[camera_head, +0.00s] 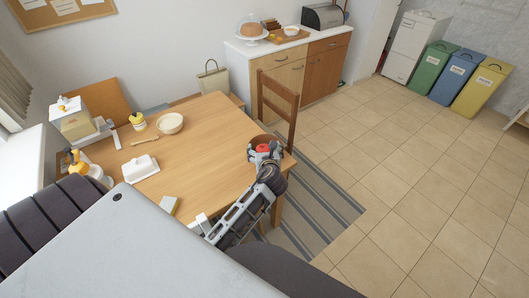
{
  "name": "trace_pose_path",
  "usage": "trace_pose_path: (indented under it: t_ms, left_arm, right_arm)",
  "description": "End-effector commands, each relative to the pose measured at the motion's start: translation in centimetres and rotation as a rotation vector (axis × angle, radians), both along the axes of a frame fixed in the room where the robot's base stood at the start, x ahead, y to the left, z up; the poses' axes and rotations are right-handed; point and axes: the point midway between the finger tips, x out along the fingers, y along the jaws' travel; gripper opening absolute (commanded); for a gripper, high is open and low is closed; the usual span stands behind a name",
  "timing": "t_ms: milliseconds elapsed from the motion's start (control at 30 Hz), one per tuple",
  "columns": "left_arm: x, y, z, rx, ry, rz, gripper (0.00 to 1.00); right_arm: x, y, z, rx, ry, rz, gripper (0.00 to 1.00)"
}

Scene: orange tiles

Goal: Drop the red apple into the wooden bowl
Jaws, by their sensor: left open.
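The wooden bowl (256,139) is at the right corner of the wooden table, partly hidden behind my left gripper. The red apple (262,148) shows small within the outline of the bowl, between the gripper's fingers. My left gripper (264,153) is open and over the bowl's near side. I cannot tell whether its fingers touch the apple, or exactly how the apple rests in the bowl. My right gripper is not in view.
The table (205,150) also holds a pale bowl (170,123), a white butter dish (140,168) and a yellow jar (138,121) toward the left. A wooden chair (278,104) stands close behind the bowl. The middle of the tabletop is clear.

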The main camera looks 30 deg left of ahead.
Motion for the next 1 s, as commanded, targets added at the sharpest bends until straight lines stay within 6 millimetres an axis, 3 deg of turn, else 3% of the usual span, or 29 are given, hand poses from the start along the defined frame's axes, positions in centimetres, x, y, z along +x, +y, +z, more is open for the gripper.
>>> trace_pose_path:
  t_ms: [1000]
  left_arm:
    - [-0.42,0.01,-0.23,-0.042,-0.012,0.020,0.86]
  right_arm:
    - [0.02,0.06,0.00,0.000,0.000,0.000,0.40]
